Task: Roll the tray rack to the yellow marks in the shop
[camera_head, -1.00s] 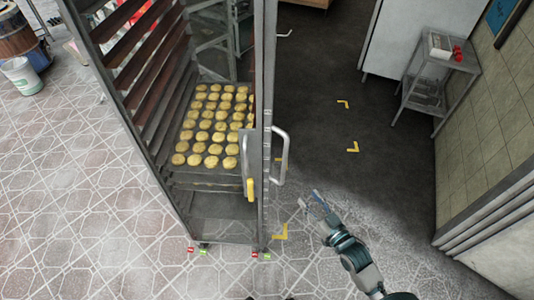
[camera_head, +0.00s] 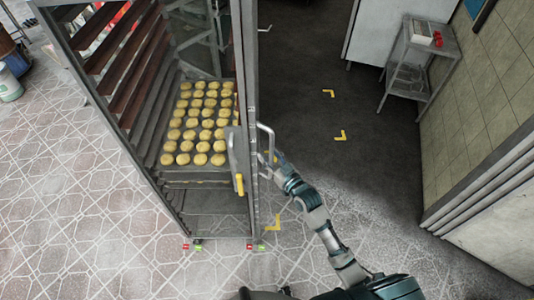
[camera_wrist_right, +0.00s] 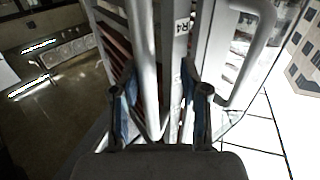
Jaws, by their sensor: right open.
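The tall metal tray rack (camera_head: 253,200) stands upright at left of centre in the head view, with a tray of round yellow buns (camera_head: 200,125) inside. A grey loop handle (camera_head: 267,131) is on its right edge, beside a yellow-tipped handle (camera_head: 239,184). My right gripper (camera_head: 272,160) is open at the loop handle. In the right wrist view, a silver bar (camera_wrist_right: 144,70) runs between its open fingers; contact cannot be told. My left gripper is out of view.
A metal side table (camera_head: 403,68) with red items stands at the upper right, next to a white cabinet (camera_head: 378,35). A tiled wall (camera_head: 490,110) bounds the right. A white bucket (camera_head: 9,88) is at far left.

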